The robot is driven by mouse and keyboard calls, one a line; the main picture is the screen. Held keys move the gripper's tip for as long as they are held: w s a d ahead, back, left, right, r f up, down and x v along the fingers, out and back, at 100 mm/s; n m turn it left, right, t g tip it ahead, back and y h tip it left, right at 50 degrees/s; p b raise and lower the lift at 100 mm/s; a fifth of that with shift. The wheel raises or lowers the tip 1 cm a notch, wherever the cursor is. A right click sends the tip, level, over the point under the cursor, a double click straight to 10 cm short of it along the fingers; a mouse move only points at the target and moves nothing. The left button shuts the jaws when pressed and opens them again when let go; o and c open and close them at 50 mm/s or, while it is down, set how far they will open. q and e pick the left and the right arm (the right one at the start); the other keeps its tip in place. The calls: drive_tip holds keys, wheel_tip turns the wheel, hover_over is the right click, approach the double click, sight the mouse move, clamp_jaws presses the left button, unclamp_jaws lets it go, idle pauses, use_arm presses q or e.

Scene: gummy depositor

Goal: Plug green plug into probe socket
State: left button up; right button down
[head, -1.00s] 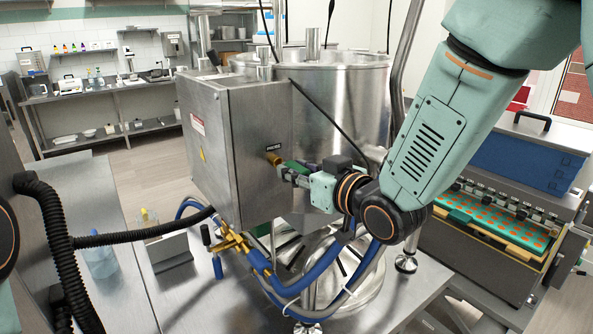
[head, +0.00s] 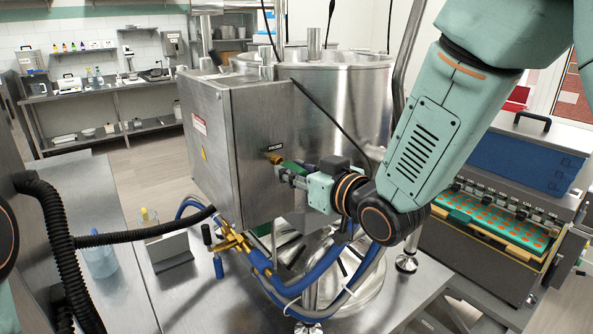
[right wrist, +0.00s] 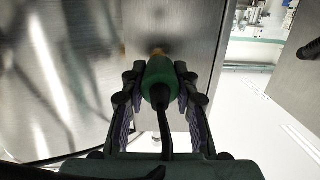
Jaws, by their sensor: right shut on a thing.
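My right gripper (head: 287,172) is shut on the green plug (head: 291,166) in front of the side of the steel control box. In the right wrist view, the green plug (right wrist: 160,82) sits between the two fingers (right wrist: 160,90), with a dark cable running back from it. The brass probe socket (head: 274,158) sticks out of the box under a small black label. The plug points at the socket and its tip is close to it. I cannot tell whether they touch. Brass shows just beyond the plug in the right wrist view. My left gripper is not in view.
The steel control box (head: 212,150) stands in front of a large steel kettle (head: 350,95). Blue hoses (head: 262,262) with brass valves hang below. A depositor with a green tray (head: 490,215) stands at right. A clear beaker (head: 100,258) is on the left table.

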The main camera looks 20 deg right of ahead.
drive_tip(key=shift+w, duration=0.15)
drive_tip(key=shift+w, duration=0.15)
drive_tip(key=shift+w+a, duration=0.15)
drive_tip(key=shift+w, duration=0.15)
drive_tip(key=shift+s, duration=0.15)
drive_tip(key=shift+s+d, duration=0.2)
drive_tip(key=shift+s, duration=0.25)
idle(0.4)
drive_tip(key=shift+w, duration=0.3)
drive_tip(key=shift+w+a, duration=0.25)
drive_tip(key=shift+w, duration=0.3)
